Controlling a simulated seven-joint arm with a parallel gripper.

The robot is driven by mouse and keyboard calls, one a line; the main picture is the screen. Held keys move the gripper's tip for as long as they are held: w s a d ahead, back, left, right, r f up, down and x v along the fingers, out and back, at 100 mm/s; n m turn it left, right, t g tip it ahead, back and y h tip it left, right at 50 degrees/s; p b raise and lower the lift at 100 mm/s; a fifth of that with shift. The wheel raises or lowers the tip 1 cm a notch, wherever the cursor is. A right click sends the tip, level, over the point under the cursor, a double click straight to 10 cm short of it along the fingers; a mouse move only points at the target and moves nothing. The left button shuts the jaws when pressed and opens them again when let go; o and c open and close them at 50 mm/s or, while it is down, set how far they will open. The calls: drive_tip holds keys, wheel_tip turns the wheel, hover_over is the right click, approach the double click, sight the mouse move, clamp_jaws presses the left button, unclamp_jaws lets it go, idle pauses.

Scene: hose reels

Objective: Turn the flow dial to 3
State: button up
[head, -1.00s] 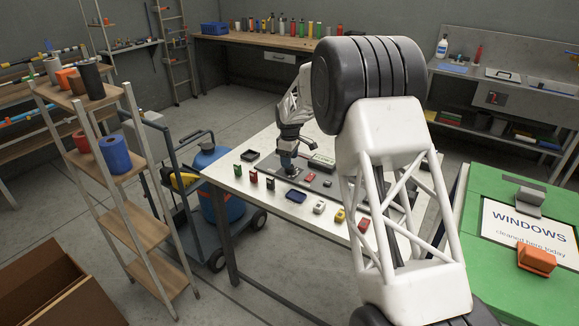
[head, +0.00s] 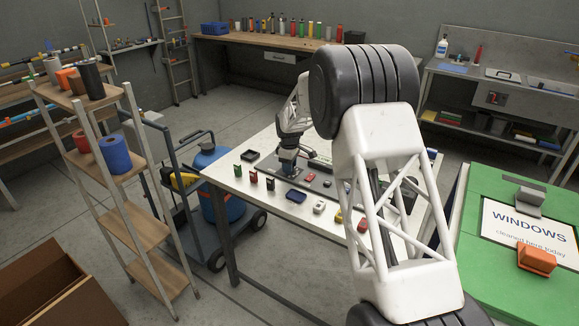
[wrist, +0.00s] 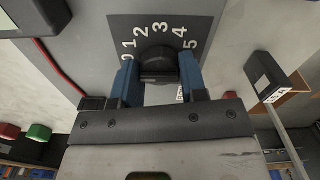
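The flow dial (wrist: 158,66) is a dark round knob on a grey plate, with white numbers 0 to 5 in an arc around its far side. It shows in the wrist view, upper middle. My gripper (wrist: 159,72) has its two blue fingers on either side of the knob, close against its edges; I cannot tell whether they press on it. The dial's pointer mark cannot be made out. In the head view my gripper (head: 289,170) is down at the grey panel on the table, and it hides the dial.
In the wrist view a dark-faced box (wrist: 267,75) stands right of the plate, and a red cable (wrist: 60,67) runs at left.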

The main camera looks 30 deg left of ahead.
drive_tip(key=shift+c, duration=0.5)
drive_tip(key=m, duration=0.8)
drive_tip(key=shift+m, duration=0.4)
drive_tip(key=m, duration=0.4)
drive_tip(key=shift+m, duration=0.3)
drive_tip(key=shift+f+m, duration=0.1)
drive_tip(key=shift+m, duration=2.1)
drive_tip(key=o, duration=0.9)
